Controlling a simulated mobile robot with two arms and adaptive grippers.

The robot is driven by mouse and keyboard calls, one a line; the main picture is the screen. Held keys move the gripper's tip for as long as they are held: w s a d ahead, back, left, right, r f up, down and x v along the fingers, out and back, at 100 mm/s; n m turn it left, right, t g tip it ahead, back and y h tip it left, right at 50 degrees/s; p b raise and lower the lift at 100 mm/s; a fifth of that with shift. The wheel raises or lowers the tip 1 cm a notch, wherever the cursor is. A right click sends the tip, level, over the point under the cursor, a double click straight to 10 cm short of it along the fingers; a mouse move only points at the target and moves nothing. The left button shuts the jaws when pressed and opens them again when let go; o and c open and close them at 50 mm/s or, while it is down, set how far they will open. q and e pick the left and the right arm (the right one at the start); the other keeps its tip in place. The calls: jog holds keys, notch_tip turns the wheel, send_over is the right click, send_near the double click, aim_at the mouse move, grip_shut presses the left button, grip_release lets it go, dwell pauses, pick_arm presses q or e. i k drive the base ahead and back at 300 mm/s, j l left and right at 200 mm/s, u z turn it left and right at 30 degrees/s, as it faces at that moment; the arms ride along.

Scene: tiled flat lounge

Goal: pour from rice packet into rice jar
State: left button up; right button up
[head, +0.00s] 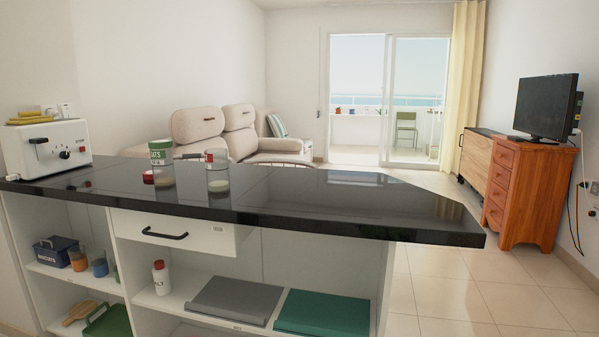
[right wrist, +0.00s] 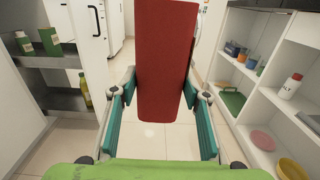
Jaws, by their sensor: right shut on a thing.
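My right gripper (right wrist: 160,100) is shut on a red packet (right wrist: 165,60), seen in the right wrist view. The packet hangs between the teal fingers; no lettering shows on it, so I cannot read whether it is rice. In the head view, a clear glass jar (head: 218,172) with a red-marked label and a little pale content stands on the black counter. It appears lidless. I cannot read its label. A red lid-like disc (head: 148,177) lies left of it, near a jar with a green top marked OATS (head: 162,163). Neither gripper shows in the head view.
The black counter (head: 330,205) is clear right of the jars; a white toaster (head: 45,148) stands at its left end. Shelves below hold a salt bottle (head: 161,278), a grey box (head: 236,300) and a green box (head: 323,314). Tiled floor (head: 450,300) is open at right.

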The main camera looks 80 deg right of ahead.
aim_at(216, 160)
jog(key=z, duration=1.9)
jog(key=i+j+z, duration=0.2)
jog(key=j, duration=0.25)
jog(key=i+j+z, duration=0.15)
jog(key=j, duration=0.3)
jog(key=j+z, duration=0.2)
jog(key=j, duration=0.25)
